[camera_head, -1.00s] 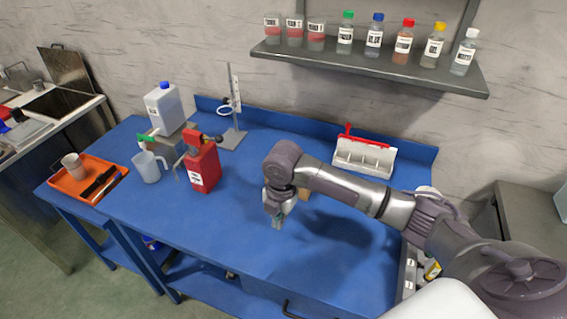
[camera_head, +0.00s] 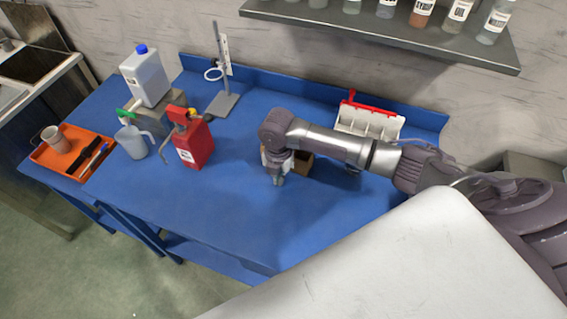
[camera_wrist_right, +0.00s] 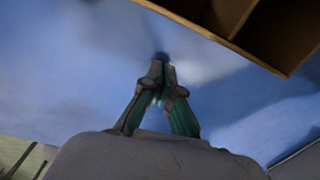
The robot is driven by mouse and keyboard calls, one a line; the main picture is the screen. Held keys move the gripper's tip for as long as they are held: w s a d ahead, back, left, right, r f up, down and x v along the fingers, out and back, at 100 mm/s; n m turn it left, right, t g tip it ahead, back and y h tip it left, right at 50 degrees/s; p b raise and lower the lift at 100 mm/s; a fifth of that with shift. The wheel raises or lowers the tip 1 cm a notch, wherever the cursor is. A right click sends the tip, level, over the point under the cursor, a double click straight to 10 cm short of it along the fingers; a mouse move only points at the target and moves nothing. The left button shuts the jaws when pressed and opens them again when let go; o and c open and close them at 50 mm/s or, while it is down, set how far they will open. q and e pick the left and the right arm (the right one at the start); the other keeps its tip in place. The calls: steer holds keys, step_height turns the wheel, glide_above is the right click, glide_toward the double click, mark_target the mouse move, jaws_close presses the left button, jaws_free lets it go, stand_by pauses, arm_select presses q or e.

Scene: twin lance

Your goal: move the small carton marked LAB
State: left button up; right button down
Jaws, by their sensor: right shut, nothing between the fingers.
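A small brown carton (camera_head: 302,165) stands on the blue bench, partly hidden behind my right arm. It shows larger at the top right of the right wrist view (camera_wrist_right: 218,14), with its top open and a divider inside. No LAB mark can be read on it. My right gripper (camera_head: 279,181) points down over the bench, just in front and to the left of the carton. In the right wrist view its fingertips (camera_wrist_right: 163,66) are together, empty and apart from the carton. My left gripper is not in view.
A red canister (camera_head: 196,146), a jug (camera_head: 134,142) and a white container (camera_head: 147,78) stand left. A stand (camera_head: 221,103) is behind, and a white rack (camera_head: 367,121) with a red handle is at the back right. The bench front is clear.

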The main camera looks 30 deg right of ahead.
steer(key=shift+w+d+p, duration=0.45)
steer(key=shift+w+d, duration=0.45)
steer(key=shift+d, duration=0.05)
steer(key=shift+w+d, duration=0.2)
steer(key=shift+d, duration=0.05)
steer(key=shift+w+d, duration=0.15)
steer(key=shift+d, duration=0.05)
steer(key=w+d+b, duration=0.4)
steer(key=d, duration=0.1)
steer(key=w+d+f+b, duration=0.1)
steer(key=w+d+b, duration=0.1)
steer(key=w, duration=0.1)
steer(key=shift+d, duration=0.25)
steer(key=w+d+b, duration=0.2)
steer(key=b, duration=0.1)
steer(key=w+d+b, duration=0.3)
steer(key=b, duration=0.1)
steer(key=shift+d+r, duration=0.1)
steer(key=shift+d, duration=0.15)
steer(key=shift+w+d+r+b, duration=0.2)
steer(key=shift+w+d+b, duration=0.25)
steer(key=shift+b, duration=0.15)
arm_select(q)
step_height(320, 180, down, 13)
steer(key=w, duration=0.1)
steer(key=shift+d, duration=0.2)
arm_select(e)
steer(key=shift+r, duration=0.15)
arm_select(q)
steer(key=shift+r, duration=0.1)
